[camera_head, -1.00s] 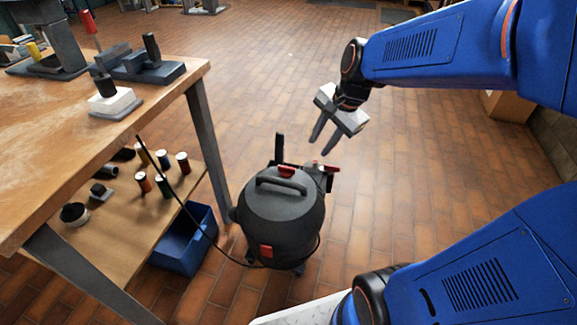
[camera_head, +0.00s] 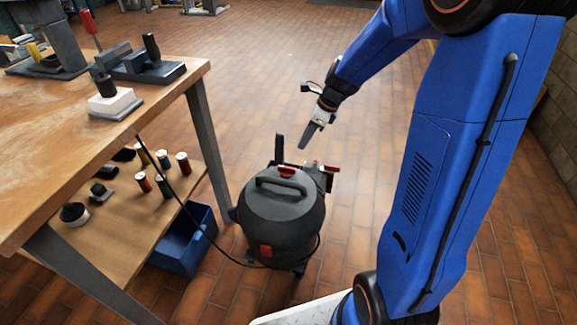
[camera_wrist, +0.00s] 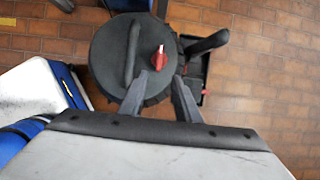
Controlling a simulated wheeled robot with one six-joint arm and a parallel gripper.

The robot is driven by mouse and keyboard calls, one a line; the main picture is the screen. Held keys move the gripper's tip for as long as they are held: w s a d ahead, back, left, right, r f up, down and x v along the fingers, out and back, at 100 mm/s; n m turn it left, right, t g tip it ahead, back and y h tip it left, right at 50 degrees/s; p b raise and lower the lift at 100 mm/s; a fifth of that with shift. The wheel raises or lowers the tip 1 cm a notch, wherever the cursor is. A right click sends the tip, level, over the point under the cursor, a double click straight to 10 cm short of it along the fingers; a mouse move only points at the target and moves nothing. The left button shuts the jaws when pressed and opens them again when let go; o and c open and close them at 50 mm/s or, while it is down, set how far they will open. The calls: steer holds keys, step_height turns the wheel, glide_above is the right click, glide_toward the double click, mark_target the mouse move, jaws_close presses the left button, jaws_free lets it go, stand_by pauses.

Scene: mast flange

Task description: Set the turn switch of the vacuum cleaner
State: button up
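The dark grey vacuum cleaner (camera_head: 277,222) stands upright on the tiled floor beside the workbench. Its lid carries a black handle (camera_head: 281,186) and a red turn switch (camera_head: 288,171). In the wrist view the vacuum cleaner (camera_wrist: 108,50) is seen from above, with the red turn switch (camera_wrist: 159,58) beside the handle (camera_wrist: 132,52). My gripper (camera_head: 303,142) is above the vacuum and points down towards the lid. In the wrist view my gripper (camera_wrist: 159,77) is open and empty. Its fingers lie on either side of the line to the switch, and they appear apart from it.
The workbench (camera_head: 110,140) with tools stands at left, and a blue bin (camera_head: 185,243) sits under it. A black upright part (camera_head: 279,147) rises behind the lid. A black cable runs from the bench to the vacuum. The floor behind and right is open.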

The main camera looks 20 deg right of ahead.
mark_target(287, 167)
steer(key=x, duration=1.6)
steer(key=shift+s+f, duration=0.1)
jaws_close()
